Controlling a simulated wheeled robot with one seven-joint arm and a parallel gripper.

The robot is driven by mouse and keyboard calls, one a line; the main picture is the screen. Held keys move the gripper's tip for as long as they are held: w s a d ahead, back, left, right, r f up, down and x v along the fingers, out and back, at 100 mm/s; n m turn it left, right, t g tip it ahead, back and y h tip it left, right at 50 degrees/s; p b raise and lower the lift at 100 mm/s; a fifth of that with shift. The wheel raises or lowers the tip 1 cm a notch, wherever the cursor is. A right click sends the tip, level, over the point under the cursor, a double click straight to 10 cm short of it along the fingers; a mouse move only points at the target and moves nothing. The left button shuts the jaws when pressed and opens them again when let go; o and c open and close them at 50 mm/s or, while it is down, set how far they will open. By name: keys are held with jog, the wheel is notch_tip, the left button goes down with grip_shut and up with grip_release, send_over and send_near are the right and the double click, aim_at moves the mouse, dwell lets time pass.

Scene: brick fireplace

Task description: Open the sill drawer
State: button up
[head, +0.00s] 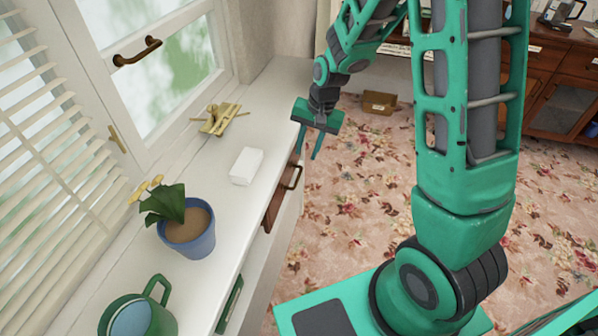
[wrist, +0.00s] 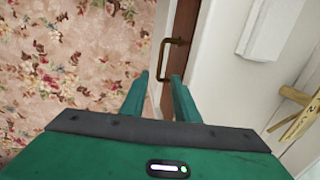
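The sill drawer (head: 275,208) has a brown wooden front set in the white side of the sill. It carries a dark bronze bar handle (head: 293,176). In the wrist view the brown front (wrist: 183,30) runs upright, and the handle (wrist: 166,62) stands out from it just beyond my fingertips. My green gripper (head: 307,154) is open, with nothing between its fingers. It points down at the handle's side of the sill. In the wrist view the gripper (wrist: 158,78) has the handle ahead, close to the right finger. I cannot tell whether they touch.
A green handle (head: 230,303) is on the sill's side nearer me. The floral carpet (head: 350,195) beside the drawer is clear.

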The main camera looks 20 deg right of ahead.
aim_at(298, 176)
jog(key=f, duration=0.3)
jog(key=w+a+f, duration=0.1)
jog(key=f, duration=0.6)
jog(key=shift+w+a+f, duration=0.2)
jog(key=shift+a+f, duration=0.15)
jog(key=shift+a, duration=0.05)
grip_shut()
